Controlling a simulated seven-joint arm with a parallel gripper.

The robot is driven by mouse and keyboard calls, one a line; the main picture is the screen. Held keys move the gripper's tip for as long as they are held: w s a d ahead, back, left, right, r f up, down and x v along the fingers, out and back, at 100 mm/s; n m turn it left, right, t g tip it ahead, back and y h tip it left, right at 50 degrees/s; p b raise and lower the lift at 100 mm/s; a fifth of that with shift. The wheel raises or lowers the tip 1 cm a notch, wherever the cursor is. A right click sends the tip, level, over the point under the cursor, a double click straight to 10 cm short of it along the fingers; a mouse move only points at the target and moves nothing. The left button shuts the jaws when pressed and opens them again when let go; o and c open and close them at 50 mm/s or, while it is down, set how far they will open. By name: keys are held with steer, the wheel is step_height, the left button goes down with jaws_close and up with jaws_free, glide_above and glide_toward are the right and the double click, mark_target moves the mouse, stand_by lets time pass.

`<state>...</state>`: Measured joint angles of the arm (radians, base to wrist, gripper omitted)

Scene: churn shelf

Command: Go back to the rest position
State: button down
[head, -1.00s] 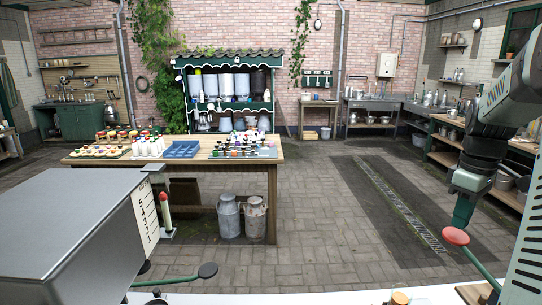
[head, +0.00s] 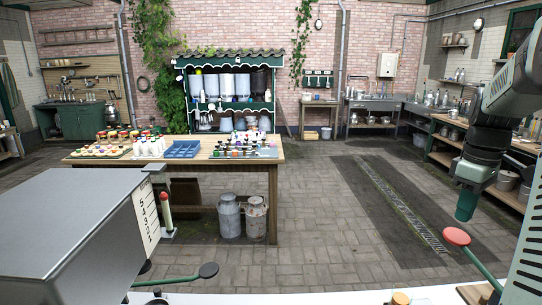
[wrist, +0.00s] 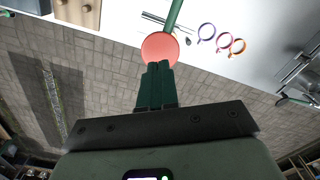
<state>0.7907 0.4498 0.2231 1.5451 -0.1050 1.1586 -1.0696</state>
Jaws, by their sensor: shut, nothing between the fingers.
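My gripper (head: 466,205) hangs at the right side of the head view, at the end of my arm. Its fingers are together and empty. In the wrist view my gripper (wrist: 158,70) shows as two dark green fingers side by side with nothing between them. A red round knob (head: 457,236) on a green lever shows just below the gripper in the head view. The same red knob (wrist: 159,48) lies beyond the fingertips in the wrist view. From these views I cannot tell how wide the gap between fingertips and knob is.
A grey metal box (head: 70,225) with a numbered scale fills the lower left. Several coloured rings (wrist: 222,40) lie on the white top. A wooden table (head: 275,170) with bottles stands beyond.

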mark_target(457, 235)
steer(key=shift+f, duration=2)
